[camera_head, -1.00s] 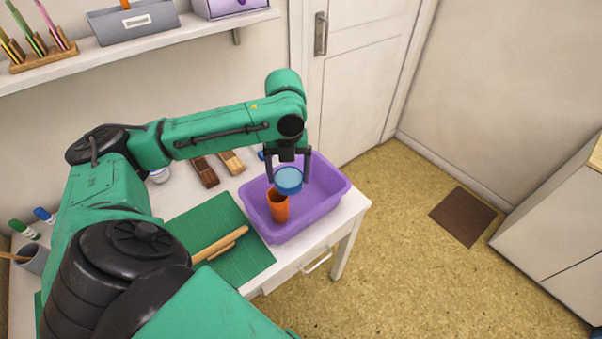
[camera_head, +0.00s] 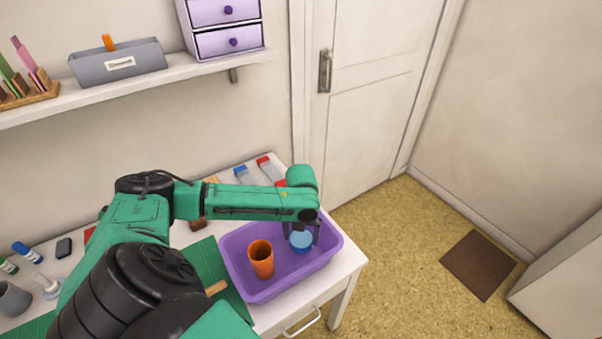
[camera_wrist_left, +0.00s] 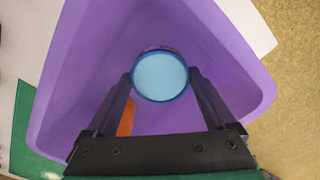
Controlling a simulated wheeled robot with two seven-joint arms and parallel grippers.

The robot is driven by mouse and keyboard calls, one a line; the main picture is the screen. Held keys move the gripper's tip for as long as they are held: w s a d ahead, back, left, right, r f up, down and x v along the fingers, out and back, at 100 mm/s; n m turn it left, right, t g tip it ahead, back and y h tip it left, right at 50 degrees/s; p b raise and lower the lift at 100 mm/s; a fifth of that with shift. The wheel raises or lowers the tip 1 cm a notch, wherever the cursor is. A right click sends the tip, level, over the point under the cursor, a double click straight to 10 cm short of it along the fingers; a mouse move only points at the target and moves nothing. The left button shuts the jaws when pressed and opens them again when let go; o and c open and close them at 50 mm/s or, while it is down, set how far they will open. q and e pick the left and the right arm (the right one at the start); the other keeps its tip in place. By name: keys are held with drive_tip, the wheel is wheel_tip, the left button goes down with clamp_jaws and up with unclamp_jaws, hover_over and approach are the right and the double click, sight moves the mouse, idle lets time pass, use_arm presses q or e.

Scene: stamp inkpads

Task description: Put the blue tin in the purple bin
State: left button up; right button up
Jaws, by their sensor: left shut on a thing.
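The blue tin (camera_head: 301,240) is round with a light blue top. My left gripper (camera_head: 301,232) is shut on it, with a finger on each side, inside the outline of the purple bin (camera_head: 285,288). In the left wrist view the tin (camera_wrist_left: 160,76) sits between the fingertips of my left gripper (camera_wrist_left: 160,84), with the purple bin (camera_wrist_left: 75,85) all around it. I cannot tell whether the tin touches the bin floor. My right gripper is not in view.
An orange cup (camera_head: 261,260) stands in the bin, left of the tin. A green mat (camera_head: 222,282) with a wooden tool lies left of the bin. The bin stands near the right end of the white table (camera_head: 350,258). A shelf (camera_head: 150,85) runs along the wall.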

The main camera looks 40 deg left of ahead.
sight(301, 239)
use_arm(q)
drive_tip(key=f, duration=0.4)
drive_tip(key=shift+s, duration=0.2)
drive_tip(key=shift+w+f, duration=0.1)
drive_tip(key=shift+f, duration=0.05)
drive_tip(key=o, duration=1.4)
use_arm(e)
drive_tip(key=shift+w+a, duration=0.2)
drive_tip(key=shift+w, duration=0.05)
use_arm(q)
wheel_tip(301, 239, up, 12)
drive_tip(key=shift+r, duration=0.15)
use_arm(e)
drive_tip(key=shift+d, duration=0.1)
